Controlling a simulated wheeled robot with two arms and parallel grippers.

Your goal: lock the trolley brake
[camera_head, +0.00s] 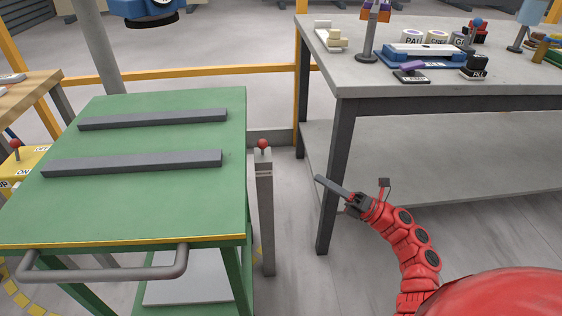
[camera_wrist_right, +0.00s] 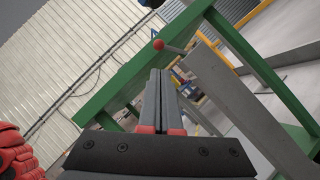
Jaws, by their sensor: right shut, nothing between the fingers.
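The green trolley (camera_head: 140,200) stands at the left, with two grey bars on its top and a grey push handle (camera_head: 105,272) at its near edge. Right beside the trolley stands a grey post (camera_head: 265,215) with a red ball knob (camera_head: 262,144) at its top. In the right wrist view the knob (camera_wrist_right: 158,44) sits on a short rod leaning off the post (camera_wrist_right: 235,105). My right gripper (camera_head: 319,181) is shut and empty, right of the post and apart from it. Its closed fingers (camera_wrist_right: 158,90) point towards the trolley side. My left gripper is not in view.
A grey workbench (camera_head: 450,85) with blocks, stamps and a blue tray stands at the right; its dark front leg (camera_head: 334,185) is close behind my right gripper. A yellow box (camera_head: 25,165) with another red knob is at far left. A yellow rail (camera_head: 190,73) runs behind.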

